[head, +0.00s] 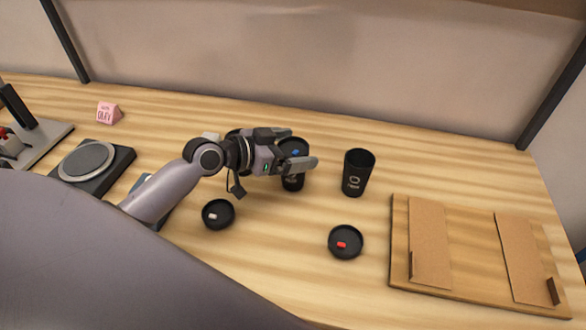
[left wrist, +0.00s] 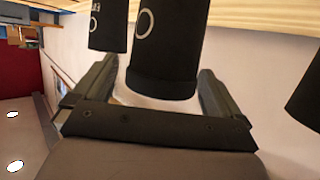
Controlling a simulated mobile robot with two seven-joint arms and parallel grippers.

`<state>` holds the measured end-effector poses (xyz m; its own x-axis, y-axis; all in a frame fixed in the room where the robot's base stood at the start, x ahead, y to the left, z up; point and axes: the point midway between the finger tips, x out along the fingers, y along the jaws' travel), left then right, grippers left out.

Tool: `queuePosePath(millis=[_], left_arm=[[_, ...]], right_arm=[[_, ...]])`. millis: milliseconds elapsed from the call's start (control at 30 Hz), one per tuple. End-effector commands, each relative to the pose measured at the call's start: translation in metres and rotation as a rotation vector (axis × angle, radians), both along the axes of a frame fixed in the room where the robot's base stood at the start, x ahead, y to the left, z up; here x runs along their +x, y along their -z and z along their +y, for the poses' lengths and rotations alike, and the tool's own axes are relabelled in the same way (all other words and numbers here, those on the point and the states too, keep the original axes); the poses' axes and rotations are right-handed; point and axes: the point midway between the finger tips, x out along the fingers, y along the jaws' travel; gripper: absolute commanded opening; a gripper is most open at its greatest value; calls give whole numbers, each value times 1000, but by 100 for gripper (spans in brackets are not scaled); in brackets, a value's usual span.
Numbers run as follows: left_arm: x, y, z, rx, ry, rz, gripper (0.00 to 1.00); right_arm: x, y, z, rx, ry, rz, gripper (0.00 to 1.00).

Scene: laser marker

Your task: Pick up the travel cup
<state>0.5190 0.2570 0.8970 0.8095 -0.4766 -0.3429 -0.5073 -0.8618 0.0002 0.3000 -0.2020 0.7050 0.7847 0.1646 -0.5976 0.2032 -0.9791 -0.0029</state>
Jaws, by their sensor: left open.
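Several black travel cups stand on the wooden table. One cup (head: 293,183) is between the fingers of my left gripper (head: 297,156), its middle partly hidden by the near finger; a blue mark shows at its top. In the left wrist view this cup (left wrist: 165,50) appears upside down between the two open fingers (left wrist: 158,76), with a pale ring mark on its side. I cannot tell whether either finger touches it. Another black cup (head: 357,173), marked 10, stands upright to the right. My right gripper is not in view.
A black round dish with a white piece (head: 217,214) and one with a red piece (head: 345,242) lie in front. A wooden board (head: 473,255) lies at the right. A scale-like device (head: 92,164) and a pink block (head: 109,112) are at the left. A wall stands behind.

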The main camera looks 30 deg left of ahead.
Motion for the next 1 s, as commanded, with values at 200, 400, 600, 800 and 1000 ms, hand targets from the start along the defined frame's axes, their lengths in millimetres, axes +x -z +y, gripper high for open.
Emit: queuePosePath(millis=[200,400,600,800,1000], left_arm=[[16,7,-9,-1,-1,0,99],[16,7,-9,0,-1,0,99],[16,7,-9,0,-1,0,66],[16,6,-9,-1,-1,-2,65],[17,3,-9,1,0,-3,65]], right_arm=[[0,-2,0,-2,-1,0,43],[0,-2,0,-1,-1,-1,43],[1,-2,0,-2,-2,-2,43],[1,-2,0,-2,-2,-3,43],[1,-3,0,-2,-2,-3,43]])
